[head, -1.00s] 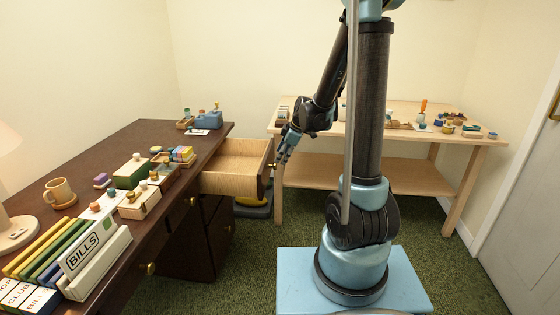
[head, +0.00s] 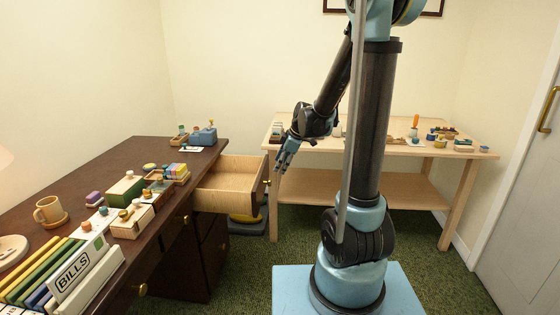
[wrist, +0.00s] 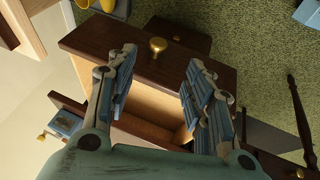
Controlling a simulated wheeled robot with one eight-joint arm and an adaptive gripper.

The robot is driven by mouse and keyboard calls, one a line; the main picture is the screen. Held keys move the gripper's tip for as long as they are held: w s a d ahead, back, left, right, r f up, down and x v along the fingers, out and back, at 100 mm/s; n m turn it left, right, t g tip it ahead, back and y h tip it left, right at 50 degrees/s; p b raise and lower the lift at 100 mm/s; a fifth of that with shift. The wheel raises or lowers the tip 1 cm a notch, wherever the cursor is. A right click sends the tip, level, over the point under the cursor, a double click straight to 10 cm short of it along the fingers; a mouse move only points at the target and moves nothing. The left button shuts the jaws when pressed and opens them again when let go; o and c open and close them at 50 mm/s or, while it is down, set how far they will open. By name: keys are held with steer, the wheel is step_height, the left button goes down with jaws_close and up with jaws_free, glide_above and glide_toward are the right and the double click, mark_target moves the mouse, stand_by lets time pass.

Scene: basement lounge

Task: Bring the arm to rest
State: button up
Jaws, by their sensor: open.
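My gripper (head: 284,158) hangs in front of the open desk drawer in the head view, fingers pointing down. In the wrist view my gripper (wrist: 160,95) is open, with its two blue ribbed fingers apart and nothing between them. The drawer (head: 228,173) of the dark desk is pulled out, and its pale wooden inside looks empty where it shows. In the wrist view the drawer front (wrist: 120,58) with its brass knob (wrist: 157,46) lies beyond the fingertips. I cannot tell whether the fingers touch it.
The dark desk (head: 95,190) at left holds a mug (head: 50,211), a BILLS file rack (head: 85,275) and small boxes. A pale workbench (head: 400,148) with small items stands behind my arm. A white door (head: 525,200) is at right. Green carpet lies between.

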steer(key=s+d+r+m+h, duration=0.1)
steer(key=s+d+r+m, duration=0.1)
steer(key=s+d+m, duration=0.35)
steer(key=s+d+r+m+h, duration=0.1)
steer(key=s+d+r+m, duration=0.15)
steer(key=s, duration=0.65)
steer(key=s+d+f+m+h, duration=0.1)
steer(key=s+d+m, duration=0.3)
steer(key=s, duration=0.4)
steer(key=s+d+f+m+g+h, duration=0.1)
steer(key=s+d+f+m, duration=0.3)
steer(key=s, duration=0.4)
steer(key=shift+f+m, duration=0.15)
steer(key=shift+m, duration=0.25)
steer(key=shift+s, duration=0.1)
steer(key=shift+w+f, duration=0.2)
steer(key=shift+w, duration=0.2)
